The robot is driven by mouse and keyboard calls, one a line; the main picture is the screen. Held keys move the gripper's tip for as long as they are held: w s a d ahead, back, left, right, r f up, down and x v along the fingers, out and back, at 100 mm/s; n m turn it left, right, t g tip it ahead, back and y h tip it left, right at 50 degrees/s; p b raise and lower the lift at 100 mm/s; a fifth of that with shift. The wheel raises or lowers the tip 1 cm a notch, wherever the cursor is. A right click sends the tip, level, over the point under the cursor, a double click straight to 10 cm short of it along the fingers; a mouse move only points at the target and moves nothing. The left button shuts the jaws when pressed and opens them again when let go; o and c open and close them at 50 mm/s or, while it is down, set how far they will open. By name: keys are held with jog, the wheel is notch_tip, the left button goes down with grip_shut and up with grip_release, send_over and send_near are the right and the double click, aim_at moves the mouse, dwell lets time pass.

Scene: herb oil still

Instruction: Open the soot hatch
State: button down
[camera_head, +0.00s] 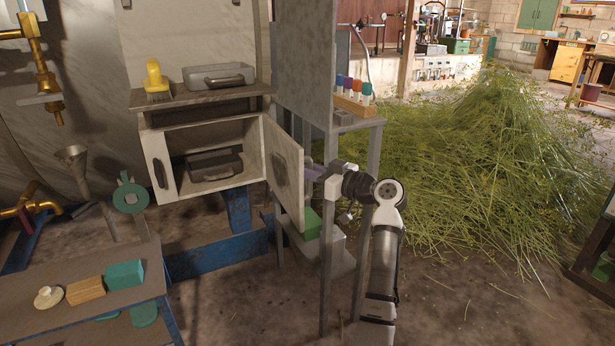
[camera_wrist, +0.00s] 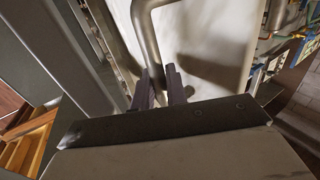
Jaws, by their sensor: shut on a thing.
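The soot hatch (camera_head: 286,170) is a pale door panel on the right side of a whitish cabinet. It stands swung well open, with a dark smudge on its inner face. A tray with a dark handle (camera_head: 214,168) shows inside the open compartment. My gripper (camera_head: 309,173) is at the outer side of the door, behind its free edge, partly hidden by the door. In the wrist view, my gripper (camera_wrist: 158,82) has its dark fingers closed around the lower part of a grey bar handle (camera_wrist: 148,42) on the pale door face (camera_wrist: 205,45).
A grey metal stand (camera_head: 378,150) with a rack of coloured-capped vials (camera_head: 352,100) stands close beside my gripper. A yellow brush (camera_head: 156,80) and a tray (camera_head: 219,75) are on the cabinet top. A low table (camera_head: 60,318) is at front left; cut herbs (camera_head: 470,170) lie right.

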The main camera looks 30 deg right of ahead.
jog(key=shift+w+a, duration=0.15)
jog(key=c, duration=1.5)
grip_release()
jog(key=p+v, duration=0.1)
jog(key=v, duration=1.3)
jog(key=shift+p, duration=0.3)
jog(key=shift+w, duration=0.1)
